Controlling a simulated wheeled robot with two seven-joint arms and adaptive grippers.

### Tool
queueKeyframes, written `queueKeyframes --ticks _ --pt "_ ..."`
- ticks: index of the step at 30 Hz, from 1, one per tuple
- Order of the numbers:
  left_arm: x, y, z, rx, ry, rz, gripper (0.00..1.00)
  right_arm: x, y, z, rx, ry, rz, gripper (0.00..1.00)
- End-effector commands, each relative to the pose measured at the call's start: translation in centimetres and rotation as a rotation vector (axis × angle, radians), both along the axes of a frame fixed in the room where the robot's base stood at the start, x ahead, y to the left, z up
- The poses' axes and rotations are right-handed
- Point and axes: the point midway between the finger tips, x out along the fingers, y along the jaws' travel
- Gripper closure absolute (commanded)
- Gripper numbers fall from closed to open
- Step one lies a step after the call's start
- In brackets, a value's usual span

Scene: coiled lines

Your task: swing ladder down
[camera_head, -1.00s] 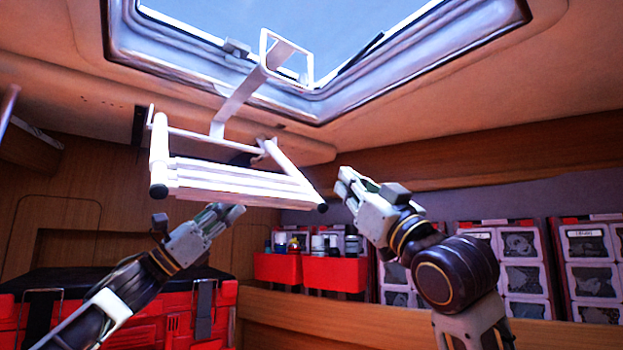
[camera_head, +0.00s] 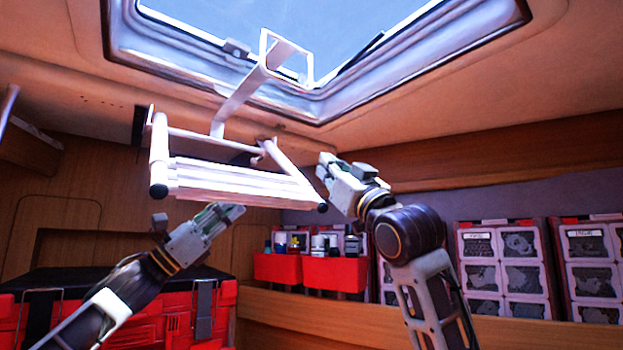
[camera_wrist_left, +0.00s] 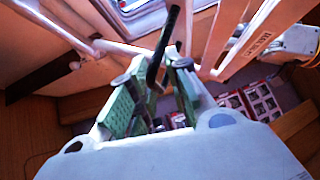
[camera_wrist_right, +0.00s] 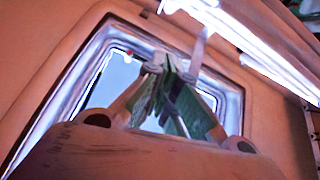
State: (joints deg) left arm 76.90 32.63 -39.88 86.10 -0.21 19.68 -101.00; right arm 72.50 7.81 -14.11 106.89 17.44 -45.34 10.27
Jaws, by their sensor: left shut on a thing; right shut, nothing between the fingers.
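The white folded ladder (camera_head: 240,183) hangs under the roof hatch on a white arm (camera_head: 238,100), its rails capped in black. My left gripper (camera_head: 238,210) is just below its lower front edge. My right gripper (camera_head: 324,165) is shut and empty, a little right of the ladder's right rail. In the right wrist view its fingers (camera_wrist_right: 167,75) meet below white ladder bars (camera_wrist_right: 240,40).
The roof hatch frame (camera_head: 330,108) is above. Red bins (camera_head: 335,274) with bottles stand on a wooden ledge (camera_head: 400,322) below. White drawer units (camera_head: 505,265) line the right wall. A red case (camera_head: 150,320) with a black top is at lower left.

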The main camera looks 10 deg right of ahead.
Motion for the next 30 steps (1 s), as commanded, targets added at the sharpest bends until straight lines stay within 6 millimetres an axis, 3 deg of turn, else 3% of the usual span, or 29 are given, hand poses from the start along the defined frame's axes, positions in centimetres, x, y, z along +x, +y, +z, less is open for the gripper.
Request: queueKeyframes --ticks 9,19,30 --pt "-0.1 0.4 0.6 -0.011 0.001 -0.003 1.0 1.7 0.8 1.5 0.001 0.0 0.001 1.0" --pt "-0.1 0.4 0.6 -0.011 0.001 -0.003 1.0 4.1 1.5 -0.5 0.001 0.002 0.0 1.0" --pt "-0.1 0.4 0.6 -0.011 0.001 -0.003 1.0 4.7 1.7 -1.0 0.0 0.0 0.0 1.0"
